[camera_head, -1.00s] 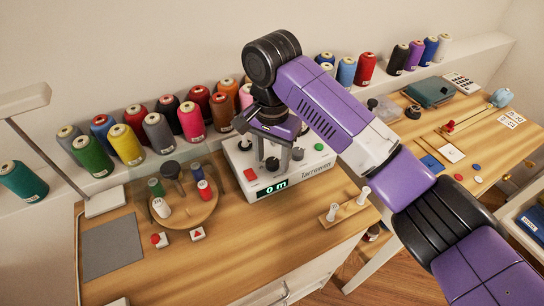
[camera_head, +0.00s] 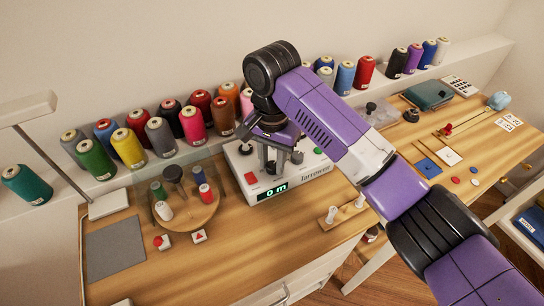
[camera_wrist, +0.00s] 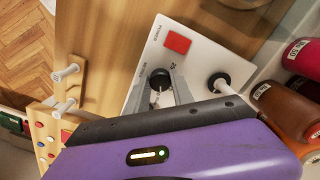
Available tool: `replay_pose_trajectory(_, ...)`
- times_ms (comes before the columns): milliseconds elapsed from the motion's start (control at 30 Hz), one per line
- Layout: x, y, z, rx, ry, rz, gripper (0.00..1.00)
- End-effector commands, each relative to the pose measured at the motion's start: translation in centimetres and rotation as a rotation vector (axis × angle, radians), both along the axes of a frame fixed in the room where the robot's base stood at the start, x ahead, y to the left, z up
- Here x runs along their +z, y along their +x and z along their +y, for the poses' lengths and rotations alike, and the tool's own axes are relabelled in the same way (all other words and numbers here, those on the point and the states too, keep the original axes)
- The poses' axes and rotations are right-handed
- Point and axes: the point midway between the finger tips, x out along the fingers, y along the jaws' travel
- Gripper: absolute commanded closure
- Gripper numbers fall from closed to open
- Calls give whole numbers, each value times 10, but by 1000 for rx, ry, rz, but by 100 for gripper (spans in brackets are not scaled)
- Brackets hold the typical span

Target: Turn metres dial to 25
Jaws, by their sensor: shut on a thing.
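The white winding machine (camera_head: 310,187) stands at the back of the wooden table, with a lit display (camera_head: 276,190) that reads 0 m. In the wrist view, the black metres dial (camera_wrist: 160,76) sits on the machine's top panel, with a printed label beside it. My gripper (camera_wrist: 165,94) points down at the panel with its fingers on either side of this dial, shut on it. In the head view, my gripper (camera_head: 272,163) hides most of the dial.
A red square button (camera_wrist: 177,42) and a second black knob (camera_wrist: 218,82) are close to the dial. A round wooden stand (camera_head: 190,217) with small spools is left of the machine. Several thread cones line the back ledge. A wooden peg block (camera_head: 345,216) stands in front on the right.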

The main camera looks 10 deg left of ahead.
Motion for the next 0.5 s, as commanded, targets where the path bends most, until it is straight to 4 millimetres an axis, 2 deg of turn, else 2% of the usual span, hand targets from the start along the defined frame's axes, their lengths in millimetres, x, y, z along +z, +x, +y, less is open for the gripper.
replay_pose_trajectory(67,6,-2,0,32,0,5,100)
replay_pose_trajectory(500,5,-1,-1,328,-1,6,100)
